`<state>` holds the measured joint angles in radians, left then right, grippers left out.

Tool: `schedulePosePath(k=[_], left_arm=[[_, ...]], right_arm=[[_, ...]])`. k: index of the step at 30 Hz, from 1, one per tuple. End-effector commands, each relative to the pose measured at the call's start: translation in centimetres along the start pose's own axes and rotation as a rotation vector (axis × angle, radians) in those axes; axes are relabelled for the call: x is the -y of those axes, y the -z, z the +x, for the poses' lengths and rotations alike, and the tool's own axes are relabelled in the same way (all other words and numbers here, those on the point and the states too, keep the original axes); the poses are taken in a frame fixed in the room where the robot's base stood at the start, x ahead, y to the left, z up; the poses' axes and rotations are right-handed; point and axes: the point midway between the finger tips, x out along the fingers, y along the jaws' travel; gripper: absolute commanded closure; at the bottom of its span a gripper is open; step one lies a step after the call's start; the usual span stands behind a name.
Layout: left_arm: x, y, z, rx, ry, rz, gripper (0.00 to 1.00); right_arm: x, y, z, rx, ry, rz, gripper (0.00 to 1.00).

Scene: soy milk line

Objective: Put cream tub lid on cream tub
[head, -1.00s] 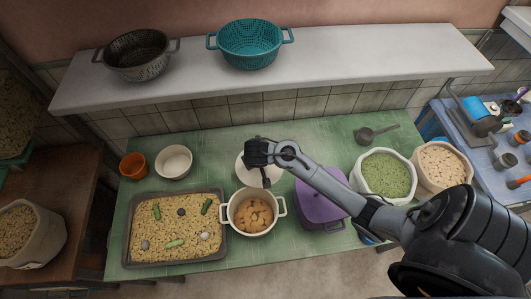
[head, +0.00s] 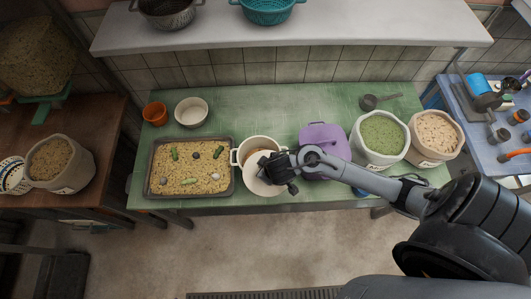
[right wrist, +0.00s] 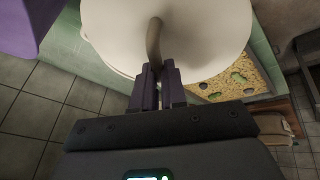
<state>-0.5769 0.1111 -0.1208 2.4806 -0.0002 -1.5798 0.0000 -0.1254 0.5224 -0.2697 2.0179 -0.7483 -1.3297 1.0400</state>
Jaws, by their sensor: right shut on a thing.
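The cream tub (head: 248,146) is a round cream pot with side handles and brownish contents, standing on the green table right of the grain tray. The cream tub lid (head: 260,187) is a pale round disc, held tilted over the tub's front side and hiding much of it. My right gripper (head: 291,187) is shut on the lid's handle. In the right wrist view my right gripper's fingers (right wrist: 157,82) pinch the curved handle, and the lid (right wrist: 205,35) fills the top. I cannot tell whether lid and tub touch. My left gripper is not in view.
A purple lidded box (head: 318,133) stands close right of the tub, behind my right arm. The grain tray (head: 236,178) is close on the left. A white bowl (head: 191,111) and an orange cup (head: 154,113) stand behind it. White sacks (head: 383,160) are farther right.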

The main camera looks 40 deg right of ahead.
Motion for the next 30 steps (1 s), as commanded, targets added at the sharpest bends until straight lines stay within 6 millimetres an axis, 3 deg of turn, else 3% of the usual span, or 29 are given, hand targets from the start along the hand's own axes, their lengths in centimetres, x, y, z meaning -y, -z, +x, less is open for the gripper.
schedulePosePath(k=[30], left_arm=[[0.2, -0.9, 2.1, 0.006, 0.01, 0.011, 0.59]], right_arm=[[-4.9, 6.4, 4.8, -0.002, 0.0, 0.004, 1.0]])
